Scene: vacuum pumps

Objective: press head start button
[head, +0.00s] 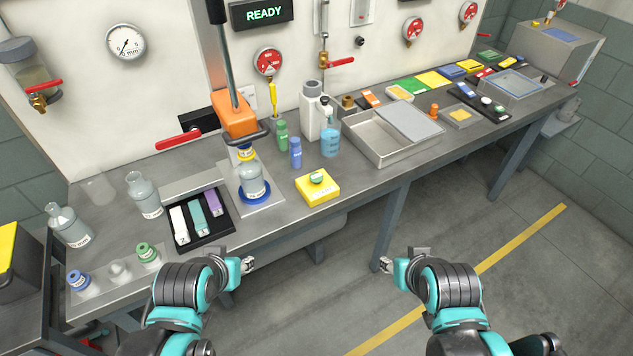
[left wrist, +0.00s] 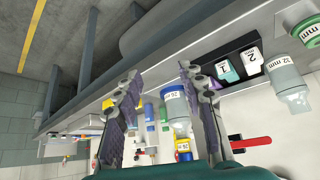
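A yellow box (head: 318,191) with a round green button (head: 316,179) on top sits near the bench's front edge. No lettering on it is readable. To its left, a labelled bottle (head: 250,183) stands under an orange head (head: 234,116) on a metal post. My left gripper (head: 247,265) hangs in front of the bench, below and left of the yellow box, touching nothing. In the left wrist view its two fingers (left wrist: 162,105) are spread and empty, with bottles visible beyond them. My right gripper (head: 384,264) is in front of the bench, apart from everything; its finger opening is unclear.
A black rack with numbered blocks (head: 198,219) and several bottles stand left on the bench. Green and blue vials (head: 295,152) stand behind the yellow box. A grey open tray (head: 383,142) lies right of it. A wall display (head: 264,14) reads READY. Space above the button is clear.

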